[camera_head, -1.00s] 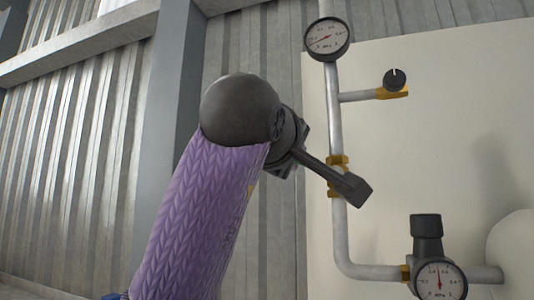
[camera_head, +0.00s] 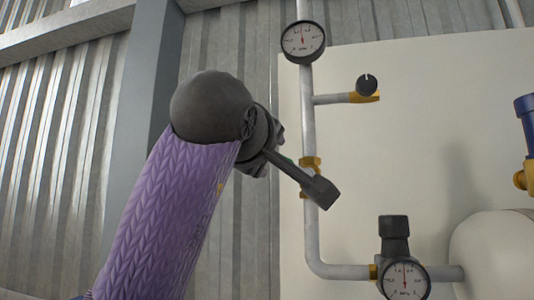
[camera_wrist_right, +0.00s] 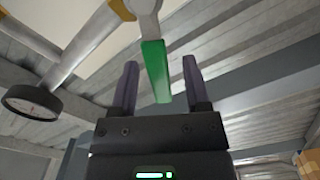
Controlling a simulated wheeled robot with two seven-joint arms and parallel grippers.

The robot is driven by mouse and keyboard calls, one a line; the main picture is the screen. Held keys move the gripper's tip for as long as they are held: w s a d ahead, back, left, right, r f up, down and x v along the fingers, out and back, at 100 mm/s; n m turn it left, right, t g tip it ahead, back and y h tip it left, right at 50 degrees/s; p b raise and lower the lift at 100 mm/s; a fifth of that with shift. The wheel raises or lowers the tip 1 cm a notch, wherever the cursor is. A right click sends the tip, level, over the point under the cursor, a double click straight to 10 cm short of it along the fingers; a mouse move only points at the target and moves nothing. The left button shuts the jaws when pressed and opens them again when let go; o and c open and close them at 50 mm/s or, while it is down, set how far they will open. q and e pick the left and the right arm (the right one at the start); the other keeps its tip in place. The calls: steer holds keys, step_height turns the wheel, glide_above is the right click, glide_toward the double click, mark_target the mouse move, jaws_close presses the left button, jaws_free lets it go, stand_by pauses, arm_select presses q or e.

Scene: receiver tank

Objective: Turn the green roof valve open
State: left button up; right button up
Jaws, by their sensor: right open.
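The green valve lever (camera_wrist_right: 155,70) shows in the right wrist view, hanging from a grey valve body (camera_wrist_right: 146,8) on a pipe. My right gripper (camera_wrist_right: 160,64) is open, with its two dark purple fingers on either side of the lever. There is a gap on both sides, wider on the right, and I see no contact. My left gripper is not in view.
A round gauge (camera_head: 303,41) tops the pipe, with a black knob (camera_head: 367,85) on a side branch. A lower gauge (camera_head: 404,280) sits by a pale tank (camera_head: 495,255). A blue-handled valve (camera_head: 526,125) is at the right edge. A cream panel (camera_head: 420,130) stands behind.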

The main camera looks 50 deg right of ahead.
steer(key=b+v, duration=0.3)
steer(key=v, duration=0.7)
stand_by(0.6)
